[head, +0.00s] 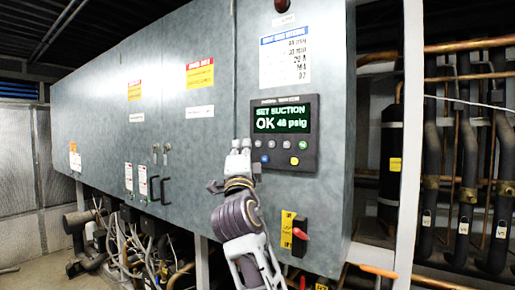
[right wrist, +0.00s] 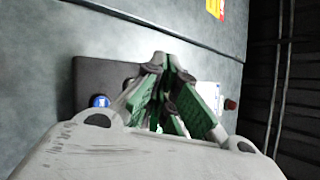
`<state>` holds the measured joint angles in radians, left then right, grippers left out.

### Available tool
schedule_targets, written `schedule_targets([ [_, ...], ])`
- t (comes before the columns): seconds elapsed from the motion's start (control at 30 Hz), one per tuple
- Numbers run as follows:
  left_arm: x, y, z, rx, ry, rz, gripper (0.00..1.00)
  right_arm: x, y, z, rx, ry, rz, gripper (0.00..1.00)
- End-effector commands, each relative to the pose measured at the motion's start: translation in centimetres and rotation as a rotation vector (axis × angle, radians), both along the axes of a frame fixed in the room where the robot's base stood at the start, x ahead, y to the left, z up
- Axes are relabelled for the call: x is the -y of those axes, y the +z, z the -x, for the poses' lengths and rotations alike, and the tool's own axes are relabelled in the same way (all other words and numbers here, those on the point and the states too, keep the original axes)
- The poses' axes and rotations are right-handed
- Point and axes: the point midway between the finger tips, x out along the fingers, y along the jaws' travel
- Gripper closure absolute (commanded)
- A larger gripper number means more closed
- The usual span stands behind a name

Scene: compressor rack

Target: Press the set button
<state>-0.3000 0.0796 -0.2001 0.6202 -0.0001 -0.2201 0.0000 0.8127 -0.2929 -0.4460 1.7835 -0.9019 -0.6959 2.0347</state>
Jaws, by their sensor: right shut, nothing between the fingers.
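A dark control panel (head: 285,132) with a lit green display sits on the front of the grey cabinet. The display (head: 282,119) reads "SET SUCTION OK 48 psig". Below it are several small buttons, including a blue button (head: 265,159) and a yellow button (head: 294,161). Their labels are too small to read, so I cannot tell which is set. My right gripper (head: 240,148) is shut and empty, at the panel's left edge. In the right wrist view its fingers (right wrist: 170,62) cover part of the panel (right wrist: 95,75); a blue button (right wrist: 100,101) shows beside them. Contact cannot be told.
A red-handled switch (head: 300,234) with a yellow plate is below the panel. Black door handles (head: 160,189) stick out on the left of the cabinet. A white post (head: 409,140) and several pipes (head: 466,150) stand to the right. Hoses hang below the cabinet.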

Motion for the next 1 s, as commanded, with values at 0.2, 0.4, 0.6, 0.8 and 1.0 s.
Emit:
schedule_targets([
  [0.2,0.0,-1.0,0.0,0.0,0.0,0.0,0.49,-0.9,-0.2,1.1,0.001,0.001,0.0,1.0],
  [0.4,0.0,-1.6,0.0,0.0,0.0,0.0,0.49,-1.6,-0.1,2.0,0.0,0.003,-0.003,1.0],
  [0.6,0.0,-1.7,0.0,0.0,0.0,0.0,0.49,-1.8,0.0,2.3,-0.002,0.003,-0.004,1.0],
  [0.8,0.0,-1.6,0.0,0.0,0.0,0.0,0.49,-1.7,-0.1,2.3,-0.003,0.004,-0.005,1.0],
  [1.0,0.0,-1.6,0.0,0.0,0.0,0.0,0.49,-1.8,-0.1,2.2,-0.004,0.004,-0.004,1.0],
])
